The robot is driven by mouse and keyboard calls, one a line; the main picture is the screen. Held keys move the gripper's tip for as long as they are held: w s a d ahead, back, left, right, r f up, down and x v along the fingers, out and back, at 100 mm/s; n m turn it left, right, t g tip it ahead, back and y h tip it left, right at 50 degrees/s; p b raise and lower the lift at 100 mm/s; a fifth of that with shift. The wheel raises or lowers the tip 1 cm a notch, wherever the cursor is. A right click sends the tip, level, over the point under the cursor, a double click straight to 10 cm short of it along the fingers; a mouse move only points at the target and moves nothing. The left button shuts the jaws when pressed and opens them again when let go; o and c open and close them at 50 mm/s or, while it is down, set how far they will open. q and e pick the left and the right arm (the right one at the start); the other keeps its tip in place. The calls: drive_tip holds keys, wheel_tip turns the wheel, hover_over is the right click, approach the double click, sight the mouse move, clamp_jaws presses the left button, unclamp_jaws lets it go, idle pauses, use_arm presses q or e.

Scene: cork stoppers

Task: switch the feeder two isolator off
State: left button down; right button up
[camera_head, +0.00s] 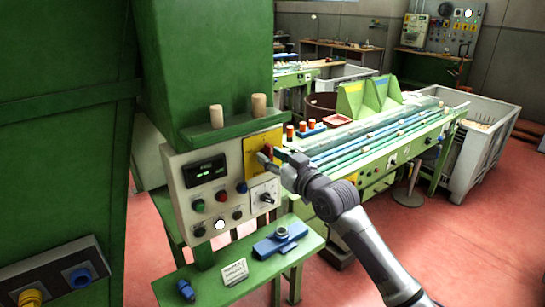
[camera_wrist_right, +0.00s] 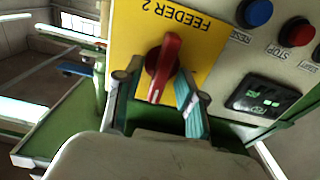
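The feeder two isolator is a red rotary handle (camera_wrist_right: 163,66) on a yellow plate (camera_wrist_right: 205,50) marked "FEEDER 2", which appears inverted in the right wrist view. A white mark shows on the handle's lower end there. In the head view the handle (camera_head: 267,150) is partly hidden by my right gripper (camera_head: 271,158), in front of the yellow plate (camera_head: 256,143). In the wrist view my right gripper (camera_wrist_right: 161,88) is open, with one fingertip on each side of the handle and visible gaps between. My left gripper is not in view.
The control panel (camera_head: 177,167) carries a display (camera_head: 205,171), several buttons and a second rotary switch (camera_head: 266,198) below the plate. Two corks stand on the green ledge above. A green shelf (camera_head: 240,262) juts out below. A conveyor (camera_head: 390,135) lies to the right.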

clamp_jaws()
drive_tip(key=n+b, duration=0.1)
drive_tip(key=n, duration=0.1)
drive_tip(key=shift+s+n, duration=0.1)
drive_tip(key=shift+n, duration=0.3)
drive_tip(key=n+b, duration=0.1)
drive_tip(key=n, duration=0.2)
drive_tip(key=shift+a+n, duration=0.1)
drive_tip(key=shift+n, duration=0.2)
drive_tip(key=n, duration=0.4)
drive_tip(key=n+p, duration=0.1)
drive_tip(key=n, duration=0.2)
drive_tip(key=n+p, duration=0.1)
drive_tip(key=n, duration=0.3)
drive_tip(key=shift+s+a+f+n, duration=0.15)
drive_tip(key=shift+f+n, duration=0.15)
